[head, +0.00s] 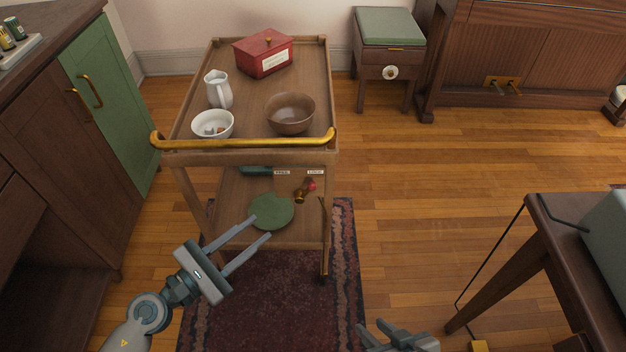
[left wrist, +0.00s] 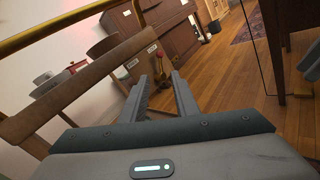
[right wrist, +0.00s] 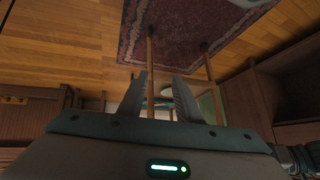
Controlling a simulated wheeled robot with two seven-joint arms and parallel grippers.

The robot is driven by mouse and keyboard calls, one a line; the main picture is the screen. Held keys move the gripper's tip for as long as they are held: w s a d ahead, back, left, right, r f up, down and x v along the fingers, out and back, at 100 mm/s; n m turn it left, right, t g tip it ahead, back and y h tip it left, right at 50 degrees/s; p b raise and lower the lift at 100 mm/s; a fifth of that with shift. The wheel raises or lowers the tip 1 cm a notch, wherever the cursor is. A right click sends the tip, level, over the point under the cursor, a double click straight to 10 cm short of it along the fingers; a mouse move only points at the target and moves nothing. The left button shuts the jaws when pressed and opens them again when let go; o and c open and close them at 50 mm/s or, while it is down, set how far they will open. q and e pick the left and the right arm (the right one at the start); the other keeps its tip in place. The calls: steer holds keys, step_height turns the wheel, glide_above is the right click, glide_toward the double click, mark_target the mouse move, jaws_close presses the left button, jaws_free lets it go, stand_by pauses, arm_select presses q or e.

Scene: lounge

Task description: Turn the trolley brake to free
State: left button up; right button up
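The wooden trolley (head: 185,118) stands ahead on the rug, with a brass push handle (head: 245,143) along its near edge. Below its top is a brass brake lever (head: 300,196) with a red knob (head: 312,186), leaning right in the head view. Two small labels sit above it, a left one (head: 282,172) and a right one (head: 315,172), too small to read surely. The lever also shows in the left wrist view (left wrist: 132,64). My left gripper (head: 248,238) is open and empty, nearer me than the lever and apart from it. My right gripper (head: 385,332) is open and empty, low at the bottom edge.
On the trolley top are a red box (head: 263,56), a white jug (head: 218,90), a white bowl (head: 212,124) and a brown bowl (head: 290,114). A green round thing (head: 272,211) shows lower down. Cabinets (head: 110,75) flank the left; a table (head: 545,225) stands right. Floor between is clear.

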mark_target(308, 190)
arm_select(q)
steer(key=shift+w, duration=0.1)
stand_by(0.3)
